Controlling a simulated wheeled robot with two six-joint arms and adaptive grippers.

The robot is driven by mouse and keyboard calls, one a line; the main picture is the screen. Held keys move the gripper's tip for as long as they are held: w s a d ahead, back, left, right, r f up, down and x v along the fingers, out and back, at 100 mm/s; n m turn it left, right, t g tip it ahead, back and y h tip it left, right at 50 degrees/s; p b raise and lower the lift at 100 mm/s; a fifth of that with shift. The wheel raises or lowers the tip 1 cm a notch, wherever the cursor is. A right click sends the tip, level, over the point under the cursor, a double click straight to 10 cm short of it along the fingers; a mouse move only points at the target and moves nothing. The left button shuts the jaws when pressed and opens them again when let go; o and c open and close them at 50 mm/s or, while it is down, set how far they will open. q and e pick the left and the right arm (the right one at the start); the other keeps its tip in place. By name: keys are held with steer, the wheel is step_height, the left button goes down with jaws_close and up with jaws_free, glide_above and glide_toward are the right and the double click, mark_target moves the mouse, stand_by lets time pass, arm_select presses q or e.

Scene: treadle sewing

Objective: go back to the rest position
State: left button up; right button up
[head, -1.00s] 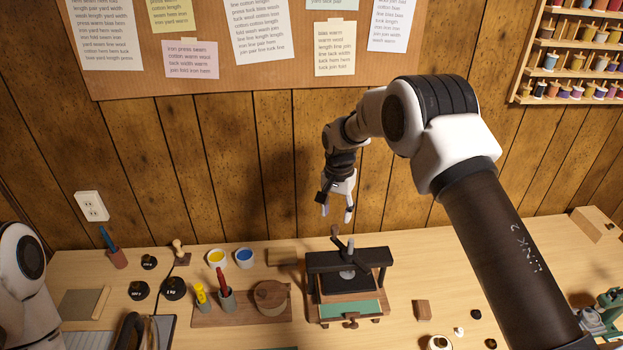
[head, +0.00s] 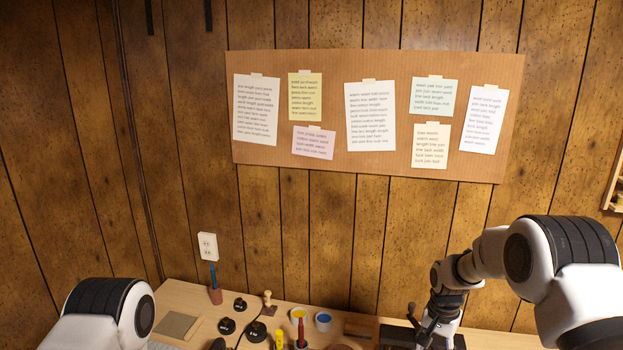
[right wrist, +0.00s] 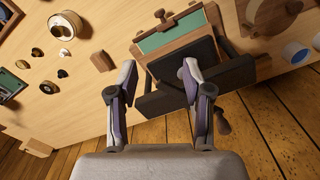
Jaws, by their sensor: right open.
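My right arm reaches in from the right in the head view. My right gripper (head: 438,328) hangs low at the bottom right, in front of the wall, and its fingertips are hard to make out there. In the right wrist view my right gripper (right wrist: 158,72) is open, its two fingers apart with nothing between them.
A corkboard (head: 330,170) with notes hangs on the panelled wall. Space before the wall above the table is clear.

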steer(key=s+f+n, duration=0.1)
steer(key=s+f, duration=0.5)
steer(key=s, duration=0.2)
steer(key=s+a+f+n, duration=0.1)
steer(key=s+f+n, duration=0.1)
steer(key=s+f, duration=0.4)
steer(key=s+a+f+n, duration=0.1)
steer(key=s+f+n, duration=0.1)
steer(key=s+f, duration=0.4)
steer(key=shift+s+a, duration=0.15)
steer(key=shift+s, duration=2.65)
steer(key=s+r+n, duration=0.2)
steer(key=s+n, duration=0.1)
steer(key=s, duration=1)
arm_select(q)
step_height(320, 180, down, 8)
steer(key=b, duration=0.8)
arm_select(e)
step_height(320, 180, down, 8)
steer(key=shift+w+a, duration=0.2)
arm_select(q)
steer(key=shift+w+f, duration=0.1)
steer(key=shift+w, duration=0.1)
arm_select(e)
steer(key=shift+w+f, duration=0.1)
